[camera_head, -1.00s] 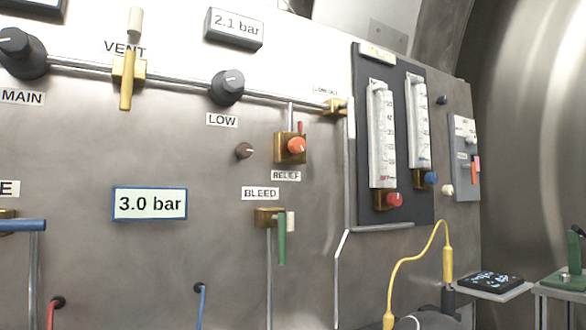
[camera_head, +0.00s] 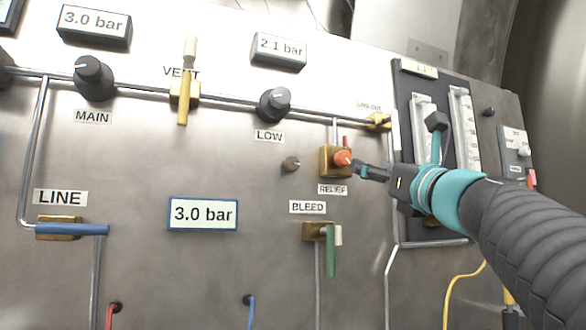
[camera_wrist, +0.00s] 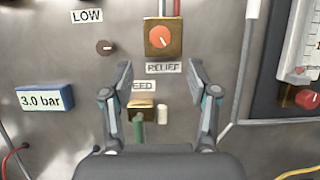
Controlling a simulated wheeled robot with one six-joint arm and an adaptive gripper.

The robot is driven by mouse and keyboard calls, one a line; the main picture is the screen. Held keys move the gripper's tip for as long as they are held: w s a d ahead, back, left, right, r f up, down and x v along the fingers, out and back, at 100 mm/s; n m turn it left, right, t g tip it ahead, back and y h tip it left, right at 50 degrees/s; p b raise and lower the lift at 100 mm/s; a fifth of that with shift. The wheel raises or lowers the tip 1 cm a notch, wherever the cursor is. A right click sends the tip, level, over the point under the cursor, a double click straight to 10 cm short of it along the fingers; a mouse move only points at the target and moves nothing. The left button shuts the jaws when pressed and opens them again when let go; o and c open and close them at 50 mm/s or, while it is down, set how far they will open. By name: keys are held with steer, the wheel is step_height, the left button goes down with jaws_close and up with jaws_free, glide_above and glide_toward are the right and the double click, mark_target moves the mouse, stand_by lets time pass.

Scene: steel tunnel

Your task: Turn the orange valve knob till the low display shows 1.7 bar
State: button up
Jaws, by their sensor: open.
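The orange valve knob (camera_head: 343,158) sits on a brass block above the RELIEF label on the steel panel. It also shows in the wrist view (camera_wrist: 160,38), with a pale pointer mark on its face. The low display (camera_head: 278,50), above the LOW knob, reads 2.1 bar. My gripper (camera_head: 364,170) comes in from the right, its tips close beside the orange knob in the head view. In the wrist view my gripper (camera_wrist: 160,75) is open and empty. Its fingers point at the panel, with the knob beyond and above the tips, not between them.
The black LOW knob (camera_head: 273,104), a small brown knob (camera_head: 291,164) and the green BLEED lever (camera_head: 330,250) are near the orange knob. A thin red rod (camera_head: 346,141) stands just above it. Another display (camera_head: 203,214) reads 3.0 bar. Gauge tubes (camera_head: 465,130) stand to the right.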

mark_target(346, 159)
steer(key=p+x, duration=0.2)
steer(key=x, duration=0.8)
steer(key=shift+w+a, duration=0.1)
steer(key=shift+w, duration=0.1)
jaws_close()
